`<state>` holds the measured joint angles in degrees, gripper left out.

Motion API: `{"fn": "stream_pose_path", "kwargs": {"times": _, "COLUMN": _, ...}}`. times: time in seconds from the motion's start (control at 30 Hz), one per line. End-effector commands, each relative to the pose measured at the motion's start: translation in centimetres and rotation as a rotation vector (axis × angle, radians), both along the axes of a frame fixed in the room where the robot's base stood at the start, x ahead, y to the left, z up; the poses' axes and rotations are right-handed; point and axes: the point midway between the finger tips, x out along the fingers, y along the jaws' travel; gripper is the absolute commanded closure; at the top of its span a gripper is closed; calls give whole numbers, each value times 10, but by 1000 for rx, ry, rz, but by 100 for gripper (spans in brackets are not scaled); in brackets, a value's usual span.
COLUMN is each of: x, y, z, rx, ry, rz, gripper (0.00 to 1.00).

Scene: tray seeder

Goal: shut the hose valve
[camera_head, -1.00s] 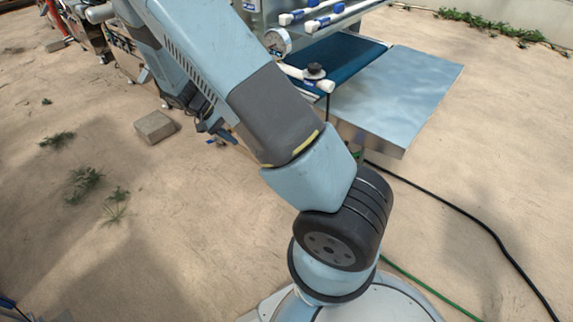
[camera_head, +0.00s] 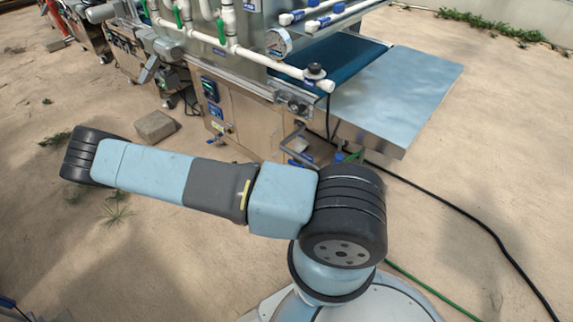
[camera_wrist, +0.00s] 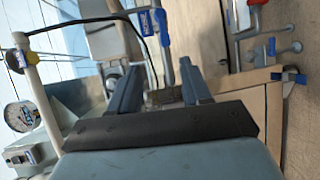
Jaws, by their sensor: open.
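My gripper (camera_wrist: 160,65) shows in the wrist view with its two dark blue fingers apart and nothing held between them. A blue lever handle (camera_wrist: 162,27) on a grey pipe with a label stands just beyond the fingertips; it looks like a valve handle, apart from the fingers. In the head view, a small blue part (camera_head: 340,157) sits low beside the machine, near the green hose (camera_head: 430,287); I cannot tell if it is the same handle. How far the lever is turned is unclear. My gripper is not visible in the head view.
The seeder machine (camera_head: 250,112) has a pressure gauge (camera_head: 278,42), white pipes with green valve handles, and a metal table (camera_head: 400,85). A black cable (camera_head: 460,208) crosses the ground. A brick (camera_head: 155,126) lies at left. A blue and white part (camera_wrist: 290,78) shows right of the fingers.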

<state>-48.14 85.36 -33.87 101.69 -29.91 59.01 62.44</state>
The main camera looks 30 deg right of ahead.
Motion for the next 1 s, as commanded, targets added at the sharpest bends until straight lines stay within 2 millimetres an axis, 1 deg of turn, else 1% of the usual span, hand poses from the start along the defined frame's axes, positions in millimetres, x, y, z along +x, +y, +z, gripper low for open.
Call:
{"fn": "stream_pose_path", "kwargs": {"times": 0.03, "x": -1, "y": -3, "z": -9, "rx": -32, "ry": 1, "rz": 23, "gripper": 52}}
{"fn": "stream_pose_path", "kwargs": {"times": 0.2, "x": 0, "y": -10, "z": -24, "rx": -99, "ry": -9, "rz": 73, "gripper": 52}}
{"fn": "stream_pose_path", "kwargs": {"times": 0.37, "x": 0, "y": -14, "z": -30, "rx": -124, "ry": -13, "rz": 94, "gripper": 52}}
{"fn": "stream_pose_path", "kwargs": {"times": 0.47, "x": 0, "y": -21, "z": -31, "rx": -128, "ry": -13, "rz": 96, "gripper": 52}}
{"fn": "stream_pose_path", "kwargs": {"times": 0.67, "x": -2, "y": -50, "z": -30, "rx": -128, "ry": -13, "rz": 93, "gripper": 52}}
{"fn": "stream_pose_path", "kwargs": {"times": 1.0, "x": -5, "y": -109, "z": -30, "rx": -127, "ry": -12, "rz": 93, "gripper": 52}}
